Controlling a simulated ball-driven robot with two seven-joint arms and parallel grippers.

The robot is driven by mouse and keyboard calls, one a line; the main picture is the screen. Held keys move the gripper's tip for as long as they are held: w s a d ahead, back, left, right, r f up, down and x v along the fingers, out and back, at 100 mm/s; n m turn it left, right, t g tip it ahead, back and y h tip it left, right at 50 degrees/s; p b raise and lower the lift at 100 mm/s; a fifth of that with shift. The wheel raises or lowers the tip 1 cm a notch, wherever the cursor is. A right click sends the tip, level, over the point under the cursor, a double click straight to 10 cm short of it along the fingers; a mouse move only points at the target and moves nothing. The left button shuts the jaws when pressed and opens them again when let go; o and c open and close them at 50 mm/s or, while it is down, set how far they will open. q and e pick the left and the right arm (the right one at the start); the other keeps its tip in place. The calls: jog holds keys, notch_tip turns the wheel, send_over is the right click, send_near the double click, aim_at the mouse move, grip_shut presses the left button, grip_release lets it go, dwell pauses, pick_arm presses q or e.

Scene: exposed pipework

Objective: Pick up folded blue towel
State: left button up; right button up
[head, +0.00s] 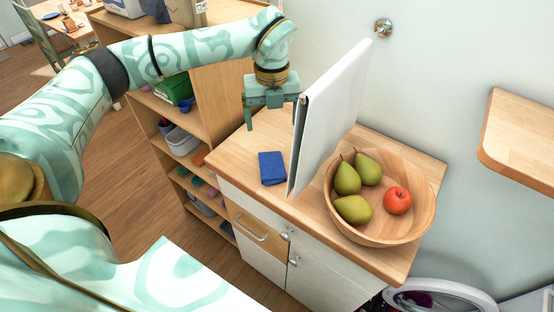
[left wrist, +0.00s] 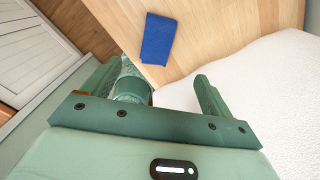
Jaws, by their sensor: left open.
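The folded blue towel (head: 272,168) lies flat on the wooden counter top (head: 237,158), near its front edge and just left of a white upright panel. It also shows in the left wrist view (left wrist: 158,38), beyond the fingertips. My left gripper (head: 272,117) hangs above the counter, behind and above the towel and apart from it. Its two fingers are spread in the left wrist view (left wrist: 162,82), and it is not holding the towel. The panel's edge is close to its right finger in the head view. My right gripper is not in view.
The white panel (head: 335,112) stands tall on the counter. Right of it is a wooden bowl (head: 372,232) with green pears (head: 353,209) and a red apple (head: 397,201). A wooden shelf unit (head: 222,108) adjoins on the left. A wall shelf (head: 525,140) juts out at right.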

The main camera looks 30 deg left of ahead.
pick_arm(q)
send_over(271, 161)
notch_tip(271, 161, down, 5)
jog(key=f, duration=0.4)
jog(key=shift+w+d+b, duration=0.15)
jog(key=shift+d+b, duration=0.05)
jog(key=shift+b, duration=0.15)
jog(key=shift+f, duration=0.25)
notch_tip(271, 161, down, 5)
jog(key=shift+a, duration=0.15)
jog(key=c, duration=1.1)
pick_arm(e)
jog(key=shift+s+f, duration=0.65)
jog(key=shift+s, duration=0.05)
pick_arm(q)
jog(key=shift+r, duration=0.1)
jog(key=shift+c, duration=0.2)
